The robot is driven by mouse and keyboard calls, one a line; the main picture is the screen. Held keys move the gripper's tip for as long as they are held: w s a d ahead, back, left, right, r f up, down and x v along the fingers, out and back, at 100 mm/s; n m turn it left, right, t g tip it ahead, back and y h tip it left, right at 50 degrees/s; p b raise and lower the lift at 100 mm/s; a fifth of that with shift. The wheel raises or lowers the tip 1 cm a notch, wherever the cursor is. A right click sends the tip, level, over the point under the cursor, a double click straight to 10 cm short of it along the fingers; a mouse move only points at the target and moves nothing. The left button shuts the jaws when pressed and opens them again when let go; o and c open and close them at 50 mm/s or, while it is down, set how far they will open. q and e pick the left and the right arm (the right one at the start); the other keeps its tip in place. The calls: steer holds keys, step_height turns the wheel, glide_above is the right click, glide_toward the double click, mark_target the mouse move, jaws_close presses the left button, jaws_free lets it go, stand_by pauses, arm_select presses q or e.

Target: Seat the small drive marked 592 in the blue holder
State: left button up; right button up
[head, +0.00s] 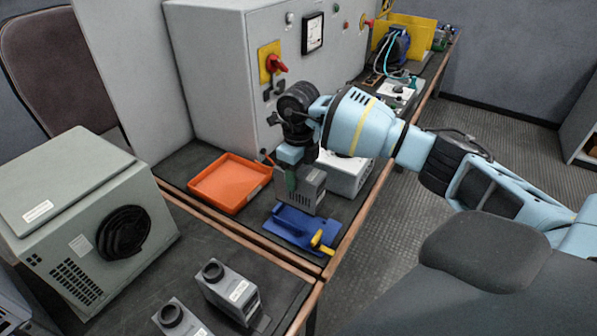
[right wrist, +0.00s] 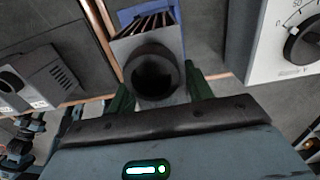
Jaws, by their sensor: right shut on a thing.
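The blue holder (head: 291,229) lies on the dark bench near its front right corner, with a yellow lever (head: 321,241) at its right end. My right gripper (head: 297,172) points down and is shut on a small grey drive (head: 310,192), just above or at the back of the holder. I cannot tell whether they touch. In the right wrist view, the drive (right wrist: 122,46) with its black round end sits between the green fingers (right wrist: 160,93), and part of the blue holder (right wrist: 134,13) shows beyond it. No marking is readable on it. My left gripper is not in view.
An orange tray (head: 230,183) lies left of the holder. A whitish box (head: 346,176) stands behind the held drive. Two similar grey drives (head: 231,291) (head: 178,317) stand on the nearer table, beside a large grey unit (head: 75,210). A grey cabinet (head: 225,80) rises behind.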

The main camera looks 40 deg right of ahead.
step_height(320, 180, down, 2)
steer(key=shift+f+b, duration=0.1)
steer(key=shift+b, duration=0.4)
steer(key=shift+f+b, duration=0.7)
steer(key=shift+f, duration=0.45)
steer(key=shift+f+b, duration=0.45)
steer(key=shift+f, duration=1.05)
steer(key=o, duration=1.3)
steer(key=shift+o, duration=1)
steer(key=shift+f, duration=0.1)
